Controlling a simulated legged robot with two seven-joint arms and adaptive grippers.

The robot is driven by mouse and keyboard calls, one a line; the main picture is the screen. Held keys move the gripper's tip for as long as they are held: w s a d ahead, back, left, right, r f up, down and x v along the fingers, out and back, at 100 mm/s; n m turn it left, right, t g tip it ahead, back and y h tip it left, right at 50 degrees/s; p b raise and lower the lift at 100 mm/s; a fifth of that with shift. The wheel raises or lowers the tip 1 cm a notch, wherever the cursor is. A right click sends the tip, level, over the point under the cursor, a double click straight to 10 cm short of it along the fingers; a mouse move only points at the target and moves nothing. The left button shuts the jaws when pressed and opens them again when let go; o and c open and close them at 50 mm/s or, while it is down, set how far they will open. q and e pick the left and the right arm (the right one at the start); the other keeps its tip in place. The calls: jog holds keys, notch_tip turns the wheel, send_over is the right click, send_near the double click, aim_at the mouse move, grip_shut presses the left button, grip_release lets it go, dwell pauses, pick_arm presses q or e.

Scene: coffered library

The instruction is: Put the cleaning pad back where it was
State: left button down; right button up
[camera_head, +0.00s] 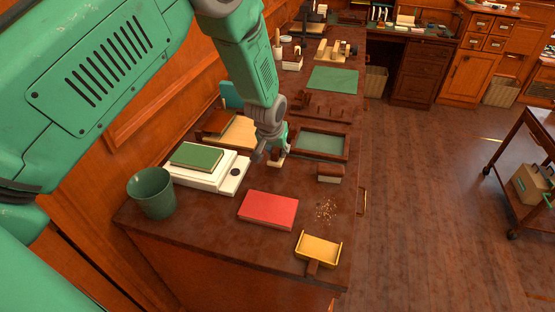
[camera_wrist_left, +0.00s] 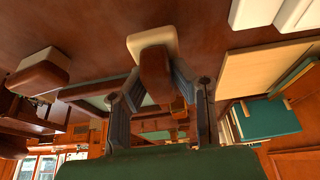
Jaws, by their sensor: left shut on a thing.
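The cleaning pad (camera_head: 276,162), with a cream base and a brown grip, is in my left gripper (camera_head: 271,152) low over the dark tabletop. In the left wrist view the fingers are shut on the brown grip (camera_wrist_left: 154,72), and the cream base (camera_wrist_left: 152,40) sticks out beyond it. I cannot tell if the base touches the table. The gripper is right of the white scale-like box and left of the framed green panel. My right gripper is not in view.
A brush-like brown and cream block (camera_head: 330,172) stands right of the pad. Nearby are a red book (camera_head: 268,209), a yellow dustpan (camera_head: 318,249), crumbs (camera_head: 325,210), a green cup (camera_head: 152,193), a white box (camera_head: 229,178) and the framed panel (camera_head: 320,144). Bare tabletop lies between pad and red book.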

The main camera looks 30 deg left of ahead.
aim_at(277, 159)
pick_arm(q)
notch_tip(277, 159, down, 3)
jog(key=shift+s+d+f, duration=0.1)
jog(key=shift+s, duration=0.05)
jog(key=shift+f, duration=0.1)
jog(key=shift+f, duration=0.15)
jog(key=c, duration=1.3)
grip_release()
jog(key=shift+c, duration=0.2)
jog(key=shift+r, duration=0.3)
jog(key=a+v, duration=0.1)
jog(key=v, duration=1)
jog(key=shift+s+d+r, duration=0.25)
jog(key=shift+d+r, duration=0.1)
jog(key=shift+d, duration=0.15)
